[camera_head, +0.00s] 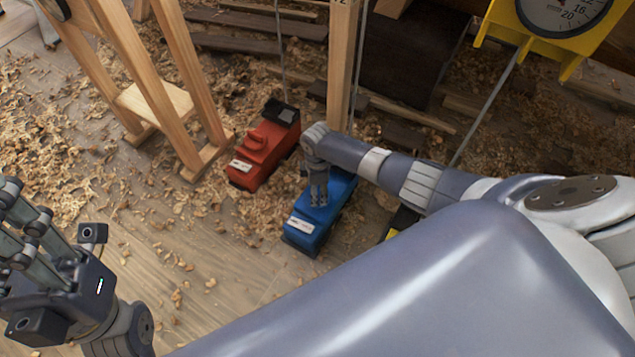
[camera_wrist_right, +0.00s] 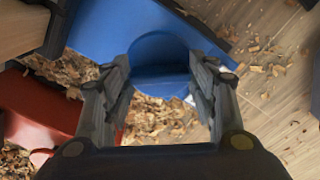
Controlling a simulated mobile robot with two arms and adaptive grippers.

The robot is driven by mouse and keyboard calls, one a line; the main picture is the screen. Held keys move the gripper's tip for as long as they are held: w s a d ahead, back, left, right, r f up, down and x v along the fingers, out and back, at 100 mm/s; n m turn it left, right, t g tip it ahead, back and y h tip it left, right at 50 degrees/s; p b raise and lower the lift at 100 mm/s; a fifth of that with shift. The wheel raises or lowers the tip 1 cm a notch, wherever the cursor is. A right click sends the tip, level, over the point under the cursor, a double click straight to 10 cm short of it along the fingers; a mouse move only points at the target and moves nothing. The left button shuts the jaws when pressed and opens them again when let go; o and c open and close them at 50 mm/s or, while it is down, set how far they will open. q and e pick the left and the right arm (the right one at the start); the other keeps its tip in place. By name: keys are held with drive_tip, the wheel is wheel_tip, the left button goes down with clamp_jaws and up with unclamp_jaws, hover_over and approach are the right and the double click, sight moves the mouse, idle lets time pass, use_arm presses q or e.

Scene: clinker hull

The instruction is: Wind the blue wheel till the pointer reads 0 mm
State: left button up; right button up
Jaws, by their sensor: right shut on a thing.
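The blue wheel (camera_wrist_right: 158,55) shows in the right wrist view between the two fingers of my right gripper (camera_wrist_right: 157,80), which is shut on it. In the head view my right gripper (camera_head: 318,190) reaches down onto the blue box (camera_head: 312,222) that carries the wheel; the wheel itself is mostly hidden there. My left gripper (camera_head: 22,222) is at the left edge, partly cropped, away from the boxes.
A red box (camera_head: 264,150) stands left of the blue one, and a yellow-and-black one (camera_head: 402,222) is partly hidden by my right arm. Wooden trestle legs (camera_head: 150,80) and a post (camera_head: 342,65) rise nearby. Shavings cover the plank floor (camera_head: 200,290), clearer toward the front.

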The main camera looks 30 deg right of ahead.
drive_tip(key=shift+m, duration=0.5)
drive_tip(key=o, duration=1.1)
drive_tip(key=shift+c, duration=0.2)
drive_tip(key=shift+r, duration=0.1)
drive_tip(key=shift+r, duration=0.25)
wheel_tip(320, 180, up, 11)
drive_tip(key=shift+r, duration=0.15)
